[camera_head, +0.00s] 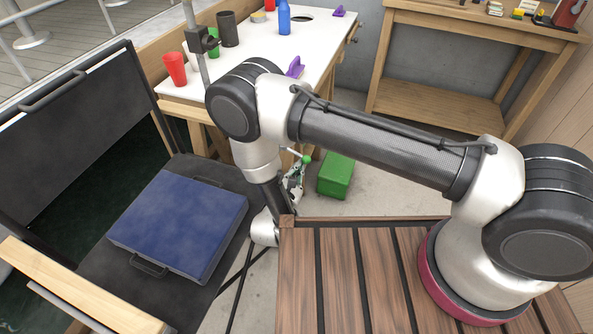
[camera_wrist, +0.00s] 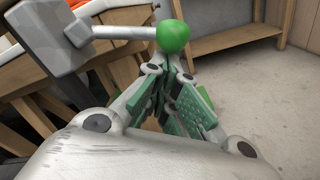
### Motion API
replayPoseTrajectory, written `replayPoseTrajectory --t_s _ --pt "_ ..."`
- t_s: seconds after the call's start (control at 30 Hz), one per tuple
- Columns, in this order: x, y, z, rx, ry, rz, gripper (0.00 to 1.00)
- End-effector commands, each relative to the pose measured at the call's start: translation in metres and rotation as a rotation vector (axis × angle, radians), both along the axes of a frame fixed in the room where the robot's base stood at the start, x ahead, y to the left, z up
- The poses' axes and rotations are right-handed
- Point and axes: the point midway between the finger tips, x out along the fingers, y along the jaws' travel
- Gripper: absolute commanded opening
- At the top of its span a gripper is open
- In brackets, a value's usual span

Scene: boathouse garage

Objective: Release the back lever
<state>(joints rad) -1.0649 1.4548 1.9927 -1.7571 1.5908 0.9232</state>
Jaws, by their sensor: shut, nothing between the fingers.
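A lever with a pale rod and a round green knob (camera_wrist: 173,36) shows at the top of the wrist view. Its rod runs left to a grey block. The knob also shows as a small green ball (camera_head: 307,159) in the head view. My gripper (camera_wrist: 172,72) has green finger pads and is shut and empty. Its tips are close below the knob; I cannot tell whether they touch it. In the head view my gripper (camera_head: 297,178) is small and partly hidden behind my arm. Whether this is the back lever is unclear.
A blue case (camera_head: 180,222) lies on the dark chair seat at left. A white-topped table (camera_head: 325,35) with cups and a blue bottle stands behind. A green box (camera_head: 336,176) is on the floor near my gripper. A wooden workbench (camera_head: 440,110) stands at the back right.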

Motion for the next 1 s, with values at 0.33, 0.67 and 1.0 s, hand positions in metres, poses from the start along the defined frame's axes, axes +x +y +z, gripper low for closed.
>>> replayPoseTrajectory --t_s 0.33,0.67,1.0 --pt "-0.0002 -0.0002 0.0003 -0.003 0.001 0.000 0.00" --pt "-0.0013 -0.0038 0.0034 -0.058 0.020 -0.001 0.00" --pt "-0.0031 -0.0087 0.0088 -0.138 0.049 -0.001 0.00"
